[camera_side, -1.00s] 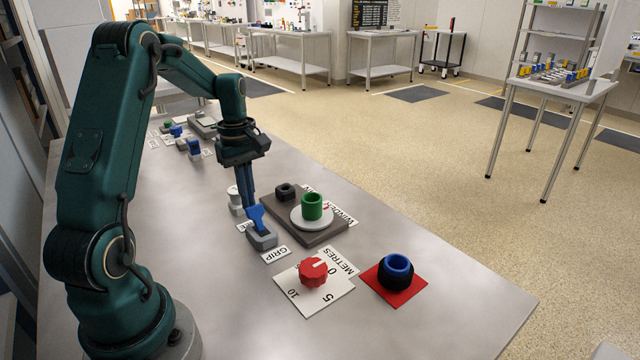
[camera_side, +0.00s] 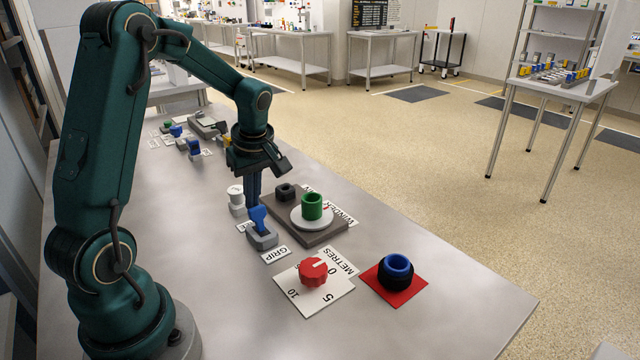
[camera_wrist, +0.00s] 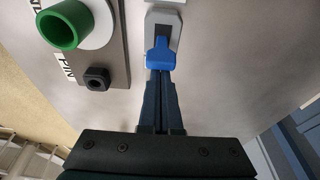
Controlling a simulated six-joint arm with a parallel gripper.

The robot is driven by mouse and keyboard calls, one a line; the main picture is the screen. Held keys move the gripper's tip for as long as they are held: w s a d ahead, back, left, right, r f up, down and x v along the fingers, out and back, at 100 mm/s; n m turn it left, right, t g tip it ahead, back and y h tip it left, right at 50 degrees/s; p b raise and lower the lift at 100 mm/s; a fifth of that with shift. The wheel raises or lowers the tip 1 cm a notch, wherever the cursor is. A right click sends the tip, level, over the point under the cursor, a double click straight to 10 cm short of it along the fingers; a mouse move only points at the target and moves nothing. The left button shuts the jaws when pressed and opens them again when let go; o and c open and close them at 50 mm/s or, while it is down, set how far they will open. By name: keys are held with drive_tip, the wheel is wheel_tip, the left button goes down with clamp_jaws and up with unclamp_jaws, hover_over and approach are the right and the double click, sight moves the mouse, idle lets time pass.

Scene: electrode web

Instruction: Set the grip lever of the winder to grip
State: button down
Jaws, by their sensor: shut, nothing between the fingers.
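The winder's grip lever (camera_side: 258,217) is blue and stands on a small grey base (camera_side: 263,240), tilted a little away from the GRIP label (camera_side: 275,255). A second label at the base's far end is partly hidden. My gripper (camera_side: 254,203) is shut and empty, pointing down just behind the lever on the side away from GRIP. In the wrist view, the fingertips (camera_wrist: 160,76) meet the blue lever (camera_wrist: 160,54); they look to be touching it, but I cannot be sure. The winder plate (camera_side: 320,236) carries a green ring (camera_side: 312,206) on a white disc.
A red knob (camera_side: 312,271) sits on the METRES dial card. A black and blue ring (camera_side: 396,270) lies on a red square at the right. A white spool-like part (camera_side: 236,200) stands left of my fingers.

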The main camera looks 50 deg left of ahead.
sight(256, 208)
drive_tip(key=shift+d+r+y, duration=0.1)
drive_tip(key=shift+d+y, duration=0.3)
drive_tip(key=shift+d, duration=0.9)
drive_tip(key=shift+r, duration=0.15)
drive_tip(key=shift+r, duration=0.7)
drive_tip(key=shift+a, duration=0.1)
drive_tip(key=shift+a+r, duration=0.1)
drive_tip(key=shift+a, duration=0.1)
drive_tip(key=d+v, duration=0.1)
drive_tip(key=v, duration=0.8)
